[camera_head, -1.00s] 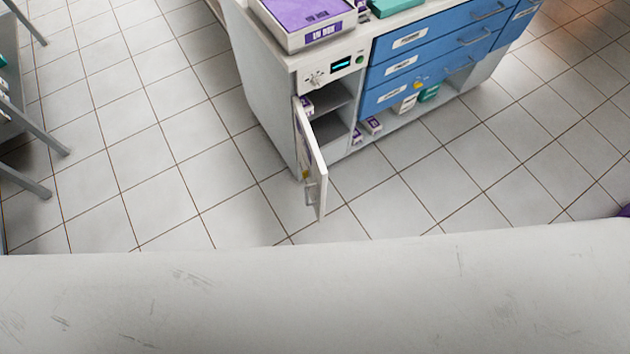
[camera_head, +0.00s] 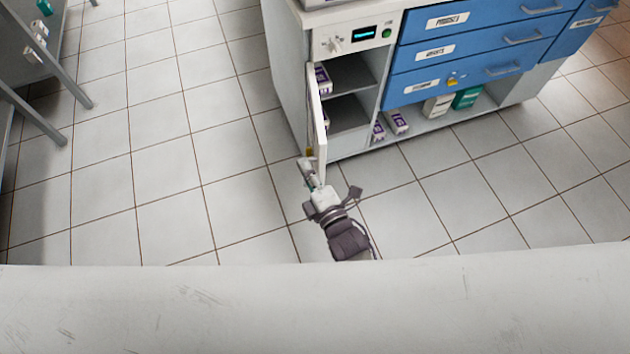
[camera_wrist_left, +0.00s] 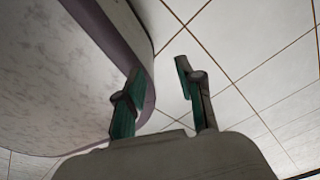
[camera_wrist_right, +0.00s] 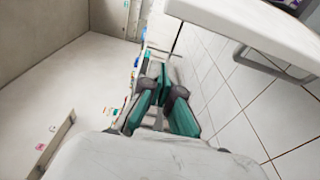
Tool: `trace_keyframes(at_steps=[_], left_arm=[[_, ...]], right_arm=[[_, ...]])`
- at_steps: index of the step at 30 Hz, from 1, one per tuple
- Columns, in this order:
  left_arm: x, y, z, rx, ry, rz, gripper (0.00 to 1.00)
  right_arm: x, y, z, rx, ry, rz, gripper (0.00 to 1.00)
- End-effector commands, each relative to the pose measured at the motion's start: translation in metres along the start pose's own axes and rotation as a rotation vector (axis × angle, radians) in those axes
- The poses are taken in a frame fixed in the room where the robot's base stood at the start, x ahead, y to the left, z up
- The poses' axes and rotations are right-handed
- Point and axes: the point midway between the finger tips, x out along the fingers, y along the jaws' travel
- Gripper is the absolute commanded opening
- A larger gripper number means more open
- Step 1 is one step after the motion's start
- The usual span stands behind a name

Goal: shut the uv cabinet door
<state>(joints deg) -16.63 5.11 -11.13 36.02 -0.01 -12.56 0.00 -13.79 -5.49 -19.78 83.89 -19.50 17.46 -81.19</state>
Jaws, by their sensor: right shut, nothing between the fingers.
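The UV cabinet door (camera_head: 317,118) is a narrow white panel, hinged at the left of the open compartment. It stands open toward me, seen nearly edge-on in the head view. My right gripper (camera_head: 307,168) is shut and empty at the door's lower near end, on its left side; contact is unclear. In the right wrist view its fingers (camera_wrist_right: 160,72) are together, with a white panel edge and a grey bar at upper right. My left gripper (camera_wrist_left: 160,70) is open and empty, seen only in the left wrist view.
The cabinet's compartment shows a shelf (camera_head: 347,118) and a small box (camera_head: 322,80). Blue drawers (camera_head: 460,55) are to its right, with boxes on the low shelf beneath. Grey table legs (camera_head: 38,118) stand at left. The tiled floor (camera_head: 170,180) between is clear.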

Motion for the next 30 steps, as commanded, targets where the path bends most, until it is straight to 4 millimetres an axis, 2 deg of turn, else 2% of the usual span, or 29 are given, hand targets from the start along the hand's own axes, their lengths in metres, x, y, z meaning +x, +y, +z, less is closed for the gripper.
trace_keyframes(at_steps=[1,5,6,9,13,30], left_arm=[[0.000,0.001,0.002,0.000,-0.003,0.001,0.37],[0.002,0.006,0.007,-0.001,-0.010,0.007,0.37],[-0.003,0.009,0.008,-0.001,-0.013,0.010,0.37],[-0.007,0.013,0.011,0.000,-0.018,0.016,0.37],[-0.009,0.015,0.011,0.002,-0.018,0.019,0.37],[-0.009,0.012,0.011,0.002,-0.019,0.015,0.37]], right_arm=[[0.013,0.001,0.000,0.001,0.000,0.003,0.00],[0.039,0.001,0.000,0.001,0.001,0.002,0.00],[0.031,0.000,0.010,-0.004,0.000,-0.004,0.00],[0.026,0.001,0.023,-0.003,0.001,-0.003,0.00],[0.022,0.000,0.034,0.001,0.000,-0.003,0.00],[0.020,0.000,0.041,-0.001,0.010,0.000,0.00]])
